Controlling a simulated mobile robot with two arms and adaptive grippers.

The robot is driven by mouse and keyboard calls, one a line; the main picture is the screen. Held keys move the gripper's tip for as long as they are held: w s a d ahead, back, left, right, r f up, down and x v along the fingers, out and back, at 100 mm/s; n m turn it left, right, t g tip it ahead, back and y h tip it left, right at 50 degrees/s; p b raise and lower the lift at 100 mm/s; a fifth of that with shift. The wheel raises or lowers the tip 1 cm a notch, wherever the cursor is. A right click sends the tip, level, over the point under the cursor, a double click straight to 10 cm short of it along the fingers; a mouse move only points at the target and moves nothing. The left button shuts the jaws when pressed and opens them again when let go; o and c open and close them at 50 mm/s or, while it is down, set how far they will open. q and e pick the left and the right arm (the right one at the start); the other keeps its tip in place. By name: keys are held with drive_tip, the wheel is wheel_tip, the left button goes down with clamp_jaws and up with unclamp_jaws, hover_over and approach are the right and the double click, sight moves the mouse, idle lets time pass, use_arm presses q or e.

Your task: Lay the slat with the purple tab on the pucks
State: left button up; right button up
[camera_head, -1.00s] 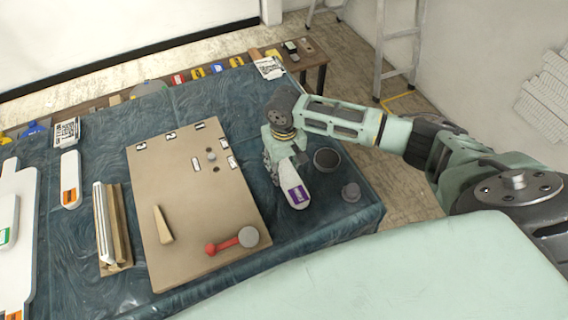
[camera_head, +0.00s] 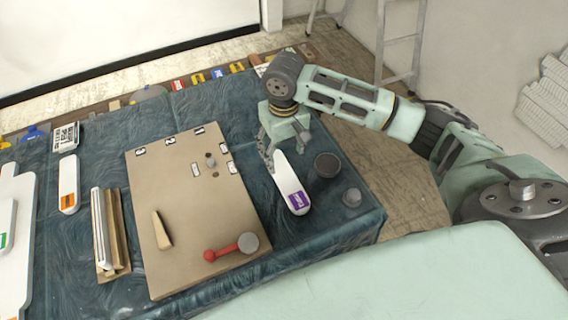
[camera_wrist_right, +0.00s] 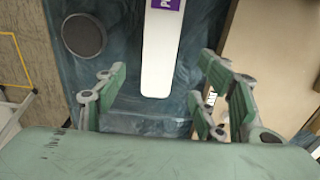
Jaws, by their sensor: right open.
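The white slat with the purple tab (camera_head: 284,178) lies on the blue cloth just right of the brown board, its purple end towards me. In the right wrist view the slat (camera_wrist_right: 161,55) runs from the top edge down between the finger lines. My right gripper (camera_head: 277,152) is open over the slat's far end; its spread fingers also show in the right wrist view (camera_wrist_right: 160,100), apart from the slat. Small grey round pieces (camera_head: 211,162), perhaps pucks, sit on the board; I cannot be sure. My left gripper is not in view.
The brown board (camera_head: 185,200) carries a red-handled piece (camera_head: 222,253) and a wooden wedge (camera_head: 162,231). An orange-tabbed slat (camera_head: 68,175) and a wooden rack (camera_head: 114,225) lie left.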

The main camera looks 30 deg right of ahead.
drive_tip(key=shift+r, duration=2)
drive_tip(key=shift+f, duration=0.1)
